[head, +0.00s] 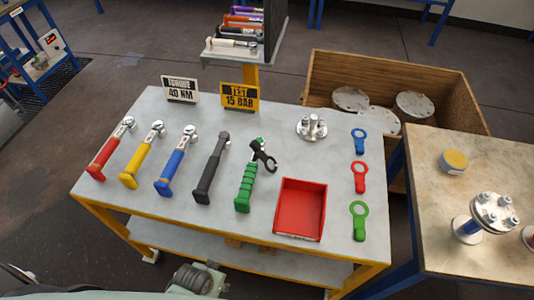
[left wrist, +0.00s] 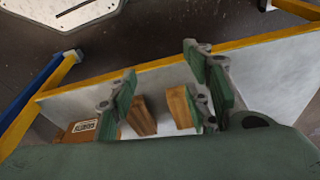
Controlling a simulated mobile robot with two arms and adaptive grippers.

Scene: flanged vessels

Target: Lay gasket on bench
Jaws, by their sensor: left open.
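The bench (head: 290,135) has a grey top. The fingers do not clearly show in the head view. My right gripper is not in view.
Several wrenches, including a red one (head: 105,155), lie across the bench's left and middle. A red tray (head: 300,210) sits front right, a bolted flange (head: 311,127) behind it. A wooden crate (head: 325,68) holds metal discs. A side table (head: 420,220) carries a bolted vessel (head: 492,213).

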